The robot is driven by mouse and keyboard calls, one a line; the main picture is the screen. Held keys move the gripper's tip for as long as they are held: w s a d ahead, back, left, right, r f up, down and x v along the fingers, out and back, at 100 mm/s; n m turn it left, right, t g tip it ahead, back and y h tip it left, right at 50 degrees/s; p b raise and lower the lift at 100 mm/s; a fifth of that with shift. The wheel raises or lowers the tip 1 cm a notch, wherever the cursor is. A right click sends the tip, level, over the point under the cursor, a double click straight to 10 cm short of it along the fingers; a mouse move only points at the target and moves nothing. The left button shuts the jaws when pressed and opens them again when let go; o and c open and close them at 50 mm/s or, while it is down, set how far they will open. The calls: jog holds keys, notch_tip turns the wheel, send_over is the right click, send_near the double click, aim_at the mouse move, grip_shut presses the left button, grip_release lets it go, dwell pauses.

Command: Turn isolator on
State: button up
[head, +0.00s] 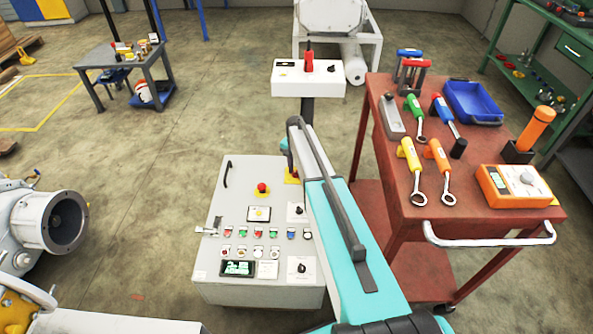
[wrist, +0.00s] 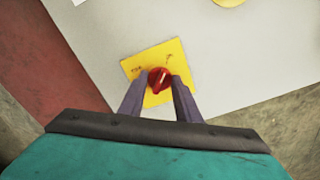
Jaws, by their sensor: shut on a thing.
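The isolator is a red rotary knob (wrist: 159,80) on a square yellow plate (wrist: 145,66) in the wrist view. It is fixed to the light grey cabinet (wrist: 205,60). My gripper (wrist: 157,84) is shut on the red knob, one finger at each side. A pale line on the knob points up and right, roughly toward the right-hand of two small labels on the plate; I cannot read them surely. In the head view the cabinet (head: 240,180) stands upright on the floor. My arm hides the gripper and the knob there; a yellow patch (head: 291,178) shows beside it.
The cabinet front carries a red emergency button (head: 262,188), several small buttons and a display (head: 238,268). A red tool trolley (head: 385,190) with wrenches and an orange meter (head: 515,186) stands close on the right. A grey pump (head: 45,220) is at left. Open floor lies behind it.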

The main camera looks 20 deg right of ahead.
aim_at(296, 171)
jog(key=shift+d, duration=0.1)
jog(key=o, duration=1.1)
jog(key=shift+c, duration=0.2)
jog(key=shift+r, duration=0.1)
notch_tip(296, 171, up, 14)
jog(key=shift+f+b, duration=0.2)
jog(key=shift+b, duration=0.25)
jog(key=shift+r, duration=0.1)
